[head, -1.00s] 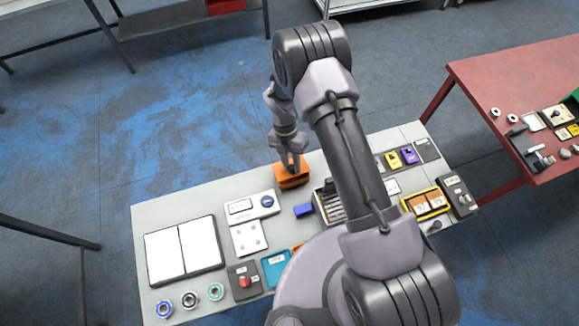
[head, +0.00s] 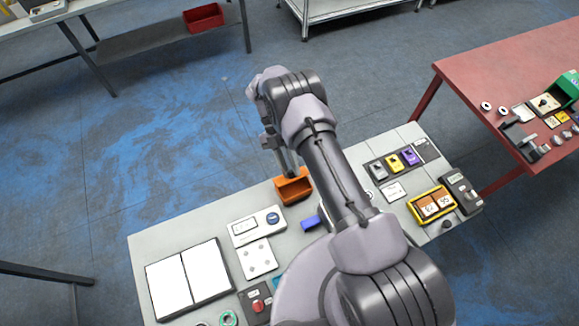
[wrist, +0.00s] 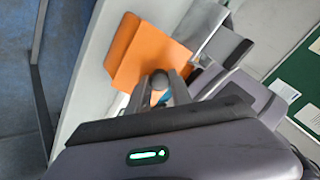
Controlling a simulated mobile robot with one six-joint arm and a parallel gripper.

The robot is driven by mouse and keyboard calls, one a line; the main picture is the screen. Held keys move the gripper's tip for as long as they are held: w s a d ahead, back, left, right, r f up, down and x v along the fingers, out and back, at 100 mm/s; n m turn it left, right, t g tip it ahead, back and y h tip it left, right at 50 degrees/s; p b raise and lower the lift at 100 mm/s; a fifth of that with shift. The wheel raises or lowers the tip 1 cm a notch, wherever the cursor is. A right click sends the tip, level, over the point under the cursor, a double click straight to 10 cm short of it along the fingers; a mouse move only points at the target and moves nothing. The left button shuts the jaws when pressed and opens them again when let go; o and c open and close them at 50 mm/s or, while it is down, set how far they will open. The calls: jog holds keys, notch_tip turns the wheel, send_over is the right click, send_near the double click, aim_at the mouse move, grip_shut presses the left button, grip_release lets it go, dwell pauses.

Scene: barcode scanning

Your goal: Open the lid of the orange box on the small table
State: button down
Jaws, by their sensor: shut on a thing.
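The orange box (head: 292,191) stands near the far edge of the small table (head: 160,232). Its front wall and shadowed inside show in the head view, so its lid stands raised. In the wrist view a flat orange panel of the box (wrist: 147,52) fills the upper middle. My gripper (head: 287,172) reaches down to the back of the box from above. In the wrist view my gripper (wrist: 162,88) has its two fingers close together at the orange panel, shut on the lid. The exact contact is partly hidden by the fingers.
A blue block (head: 310,222) lies just in front of the box. A white device (head: 257,226) and an open white-paged folder (head: 188,279) lie to the left. A yellow-framed tray (head: 431,204) is on the right. My arm hides the table's middle.

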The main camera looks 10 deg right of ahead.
aim_at(291, 171)
jog(key=c, duration=1.1)
grip_release()
jog(key=shift+c, duration=0.2)
jog(key=shift+r, duration=0.2)
notch_tip(291, 171, up, 3)
jog(key=shift+r+p, duration=0.15)
jog(key=shift+p, duration=1.1)
jog(key=shift+s+d+r, duration=0.1)
jog(key=shift+s+r, duration=0.15)
jog(key=shift+s, duration=0.35)
jog(key=s+d, duration=0.2)
jog(key=s, duration=1.2)
jog(key=shift+s+d+r, duration=0.25)
jog(key=shift+s+r, duration=0.1)
jog(key=shift+r, duration=0.1)
